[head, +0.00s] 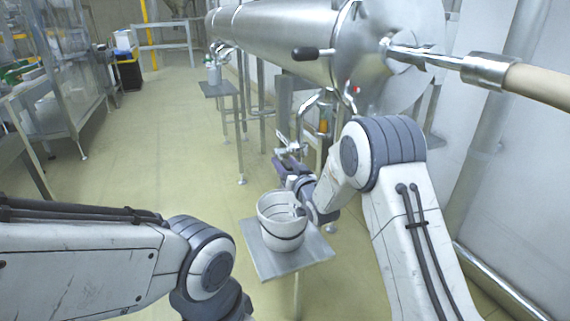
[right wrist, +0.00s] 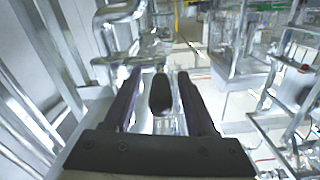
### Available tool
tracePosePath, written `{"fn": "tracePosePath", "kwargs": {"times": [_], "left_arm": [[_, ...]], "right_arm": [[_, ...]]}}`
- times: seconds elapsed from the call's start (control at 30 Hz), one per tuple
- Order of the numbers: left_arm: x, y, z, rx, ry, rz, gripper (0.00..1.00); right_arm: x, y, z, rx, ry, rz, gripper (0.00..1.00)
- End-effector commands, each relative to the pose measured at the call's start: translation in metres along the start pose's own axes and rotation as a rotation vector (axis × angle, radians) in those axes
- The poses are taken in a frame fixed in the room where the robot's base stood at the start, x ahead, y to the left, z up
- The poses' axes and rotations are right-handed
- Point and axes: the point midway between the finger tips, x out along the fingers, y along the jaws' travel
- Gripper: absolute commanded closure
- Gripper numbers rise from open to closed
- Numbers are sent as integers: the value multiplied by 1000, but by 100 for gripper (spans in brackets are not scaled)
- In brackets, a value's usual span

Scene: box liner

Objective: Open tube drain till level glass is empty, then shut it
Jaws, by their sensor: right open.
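The tube (head: 270,38) is a large horizontal steel cylinder across the top of the head view. Bent steel pipework (head: 322,100) hangs below its near end. My right gripper (head: 284,158) is open beneath it, partly hidden by its own wrist. In the right wrist view, a dark rounded handle (right wrist: 161,95) lies between the two open fingers, with gaps visible on both sides. I cannot tell the handle's exact position on the drain. I cannot make out the level glass or its level clearly. My left gripper is outside the views.
A white bucket (head: 281,222) stands on a small steel stand (head: 262,262), close to my right wrist. A second stand (head: 220,89) holds a metal container (head: 213,74) farther back. Racks (head: 72,75) line the left side. The floor (head: 165,140) between is clear.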

Motion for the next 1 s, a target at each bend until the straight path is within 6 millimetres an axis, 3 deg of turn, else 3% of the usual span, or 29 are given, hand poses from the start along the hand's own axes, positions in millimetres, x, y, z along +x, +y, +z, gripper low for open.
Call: {"fn": "tracePosePath", "kwargs": {"times": [0.37, 0.4, 0.53, 0.57, 1.0], "left_arm": [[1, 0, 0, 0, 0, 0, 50], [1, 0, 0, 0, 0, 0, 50], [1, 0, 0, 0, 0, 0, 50], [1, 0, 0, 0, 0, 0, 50], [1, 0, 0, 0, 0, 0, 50]], "right_arm": [[8, 0, 0, 0, -1, 0, 43], [8, 0, 0, 0, -1, 0, 47], [8, 0, 0, 0, -1, 1, 97], [8, 0, 0, 0, -1, 1, 100], [8, 1, 0, 0, -1, 1, 100]]}}
